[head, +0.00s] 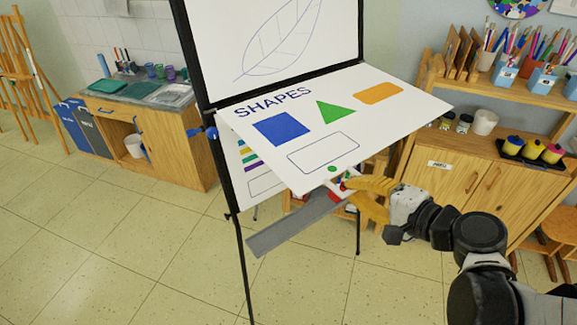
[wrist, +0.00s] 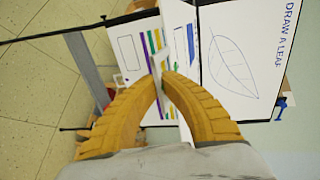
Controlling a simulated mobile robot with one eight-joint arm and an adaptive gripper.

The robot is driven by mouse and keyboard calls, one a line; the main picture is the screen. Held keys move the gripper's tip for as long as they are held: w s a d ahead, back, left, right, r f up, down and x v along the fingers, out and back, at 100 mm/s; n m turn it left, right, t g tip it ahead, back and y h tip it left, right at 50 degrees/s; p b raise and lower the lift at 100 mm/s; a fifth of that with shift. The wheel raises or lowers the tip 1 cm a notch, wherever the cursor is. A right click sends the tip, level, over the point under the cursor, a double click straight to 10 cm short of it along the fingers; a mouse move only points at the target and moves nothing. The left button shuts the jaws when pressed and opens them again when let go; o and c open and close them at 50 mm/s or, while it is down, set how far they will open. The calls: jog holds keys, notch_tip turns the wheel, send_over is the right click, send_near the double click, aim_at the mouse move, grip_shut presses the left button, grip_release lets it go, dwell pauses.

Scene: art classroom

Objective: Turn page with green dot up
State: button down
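The white SHAPES page (head: 375,122) tilts out from the easel in the head view, its near edge raised. It shows a blue rectangle, a green triangle and an orange shape. The green dot (head: 332,168) lies at its near edge. My gripper (head: 350,186) is at that edge beside the dot; its yellow fingers close on the page border, which shows nearly edge-on between the fingertips (wrist: 160,82) in the wrist view. Exactly how much page is gripped is hidden. A leaf drawing (head: 285,35) stands above; a striped sheet (wrist: 150,45) shows behind the page.
The easel's black frame (head: 188,60) and grey ledge (head: 295,222) stand close to my gripper. A wooden cabinet (head: 450,172) with paint pots is at right; a sink counter (head: 135,95) is at left. The tiled floor (head: 120,250) at front left is clear.

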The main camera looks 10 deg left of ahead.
notch_tip(320, 180, up, 8)
jog(key=p, duration=0.6)
jog(key=shift+a+f, duration=0.15)
jog(key=shift+w, duration=0.1)
notch_tip(320, 180, up, 9)
jog(key=w+a+p, duration=0.1)
jog(key=a+p, duration=0.1)
jog(key=p, duration=0.5)
jog(key=shift+w, duration=0.25)
jog(key=w+a+r+p, duration=0.2)
jog(key=a+r+p, duration=0.1)
jog(key=r+p, duration=0.3)
jog(key=shift+w+r, duration=0.35)
jog(key=shift+r, duration=1)
jog(key=shift+a, duration=0.1)
